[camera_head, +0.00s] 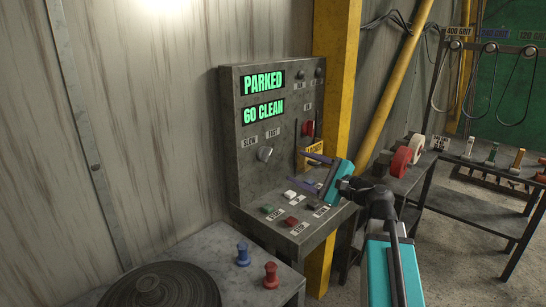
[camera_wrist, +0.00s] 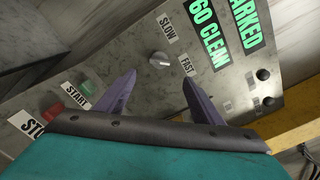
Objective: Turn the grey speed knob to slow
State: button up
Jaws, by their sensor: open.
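The grey speed knob (camera_head: 264,153) is on the upright face of the control panel (camera_head: 228,110), below a SLOW label (camera_head: 250,142) and a FAST label (camera_head: 273,132). The knob also shows in the wrist view (camera_wrist: 159,59), between the SLOW label (camera_wrist: 167,27) and the FAST label (camera_wrist: 188,66). I cannot tell surely which label it points to. My gripper (camera_head: 302,170) is open and empty, apart from the panel face and to the right of the knob. In the wrist view its two purple fingers (camera_wrist: 158,80) are spread, with the knob beyond the gap between them.
Displays read PARKED (camera_head: 263,82) and 60 CLEAN (camera_head: 263,111). A yellow LOCKED tag (camera_head: 312,152) hangs near a red switch, close to my gripper. Green (camera_head: 267,209), red (camera_head: 292,221) and white (camera_head: 289,194) buttons sit on the lower ledge. A yellow post (camera_head: 336,60) stands right of the panel.

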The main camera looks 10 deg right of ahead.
aim_at(269, 155)
jog(key=p+x, duration=0.2)
jog(key=x, duration=1.1)
jog(key=shift+w+a, duration=0.1)
jog(key=shift+w, duration=0.05)
jog(key=c, duration=0.9)
jog(key=shift+d, duration=0.25)
jog(key=shift+c, duration=0.7)
jog(key=shift+a, duration=0.2)
